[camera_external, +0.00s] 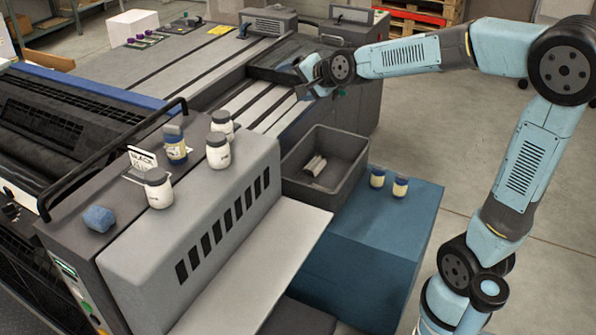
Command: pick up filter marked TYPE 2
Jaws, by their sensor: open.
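No marking reading TYPE 2 is legible, so I cannot tell which thing is that filter. Two small dark-capped cylinders with pale yellow labels, a left one (377,178) and a right one (400,187), stand upright on the blue table. A small whitish object (315,166) lies in the grey bin (347,146). My gripper (304,90) is open, over the slatted part of the machine, behind and above the bin and apart from these things. My arm reaches in from the right; it partly hides the gripper's fingers.
Several white dark-lidded jars (217,151), a blue-capped jar (175,144), a card marked BLACK (142,160) and a crumpled blue cloth (98,218) stand or lie on the grey machine (256,179). The front of the blue table (365,265) is clear.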

